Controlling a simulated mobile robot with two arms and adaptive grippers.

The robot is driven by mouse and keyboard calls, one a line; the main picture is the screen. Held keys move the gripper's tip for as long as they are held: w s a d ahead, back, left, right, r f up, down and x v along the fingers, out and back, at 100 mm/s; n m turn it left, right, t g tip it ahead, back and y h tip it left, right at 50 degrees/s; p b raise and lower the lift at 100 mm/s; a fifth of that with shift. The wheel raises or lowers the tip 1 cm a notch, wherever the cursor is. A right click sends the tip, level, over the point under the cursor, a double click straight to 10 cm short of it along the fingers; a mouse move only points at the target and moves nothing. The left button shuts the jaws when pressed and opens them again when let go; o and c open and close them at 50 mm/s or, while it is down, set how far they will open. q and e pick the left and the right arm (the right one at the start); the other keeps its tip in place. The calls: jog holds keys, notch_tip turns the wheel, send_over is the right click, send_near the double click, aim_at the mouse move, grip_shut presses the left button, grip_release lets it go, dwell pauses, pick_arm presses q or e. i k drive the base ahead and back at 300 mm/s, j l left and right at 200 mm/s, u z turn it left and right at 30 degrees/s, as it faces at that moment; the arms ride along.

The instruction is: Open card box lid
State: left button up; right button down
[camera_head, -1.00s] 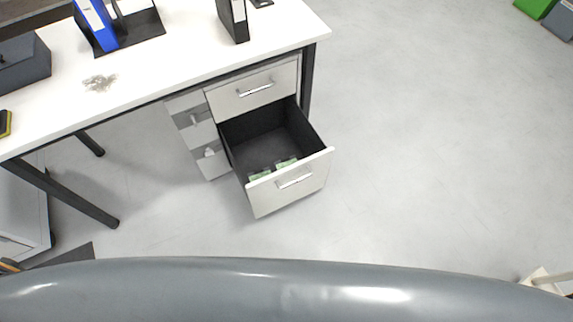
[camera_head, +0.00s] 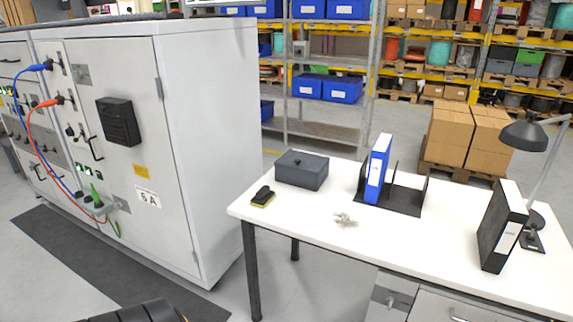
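The card box (camera_head: 302,170) is a dark grey box on the back left part of the white desk, in the head view. Its lid looks shut, with a small dark knob or catch on top. Its inside is hidden. I see neither gripper clearly in this view. A dark ribbed shape shows at the bottom left edge, and I cannot tell what it is.
On the white desk (camera_head: 290,207) are a black and yellow stamp-like item (camera_head: 263,196), a clear small heap (camera_head: 346,220), a blue binder (camera_head: 377,170), a black binder (camera_head: 502,228) and a lamp (camera_head: 525,135). A tall grey cabinet (camera_head: 205,150) stands left. Shelves stand behind.

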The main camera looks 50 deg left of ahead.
aim_at(313, 164)
jog(key=u, duration=1.55)
